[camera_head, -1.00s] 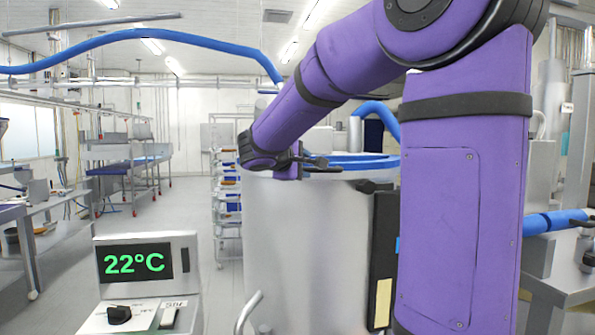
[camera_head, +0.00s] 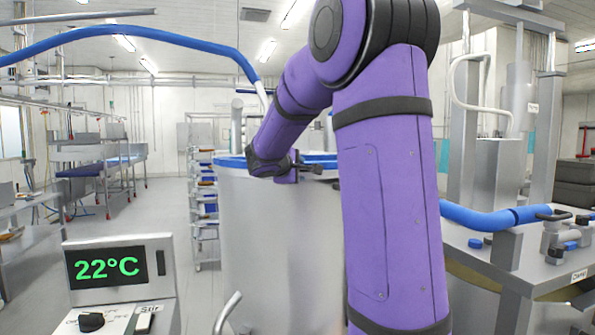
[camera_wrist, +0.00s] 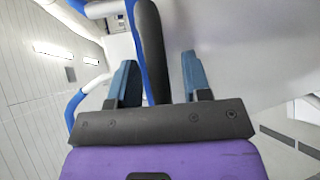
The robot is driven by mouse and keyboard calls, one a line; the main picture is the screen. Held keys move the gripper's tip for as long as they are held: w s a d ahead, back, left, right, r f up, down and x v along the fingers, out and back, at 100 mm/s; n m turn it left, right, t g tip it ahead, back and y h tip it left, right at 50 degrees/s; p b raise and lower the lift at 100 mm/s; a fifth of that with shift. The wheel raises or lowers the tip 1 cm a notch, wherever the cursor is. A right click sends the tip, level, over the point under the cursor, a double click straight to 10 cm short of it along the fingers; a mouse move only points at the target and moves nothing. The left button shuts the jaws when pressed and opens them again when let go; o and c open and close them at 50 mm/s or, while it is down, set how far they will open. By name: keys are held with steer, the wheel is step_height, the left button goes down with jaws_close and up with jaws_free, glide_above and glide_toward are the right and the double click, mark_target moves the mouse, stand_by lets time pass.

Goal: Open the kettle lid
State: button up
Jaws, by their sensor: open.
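The kettle is a large pale steel cylinder (camera_head: 275,250) in the middle of the head view, with a blue ring (camera_head: 232,162) around its top. My purple arm hides its right side and part of its top. My gripper (camera_head: 300,169) is at the kettle's top edge. In the wrist view my gripper (camera_wrist: 160,82) is open, its two blue-grey fingers apart. A dark rounded bar (camera_wrist: 151,45), apparently a handle, runs between them, with gaps visible on both sides. A blue strip (camera_wrist: 136,40) lies beside the bar. The lid appears closed, but I cannot see it clearly.
A control box (camera_head: 120,270) reading 22°C stands at the front left. A steel table (camera_head: 520,262) with blue pipe (camera_head: 480,217) and valves is at the right. A rack (camera_head: 205,205) stands behind the kettle, and open floor (camera_head: 150,215) lies to the left.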

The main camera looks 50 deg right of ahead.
jaws_close()
steer(key=shift+r, duration=0.15)
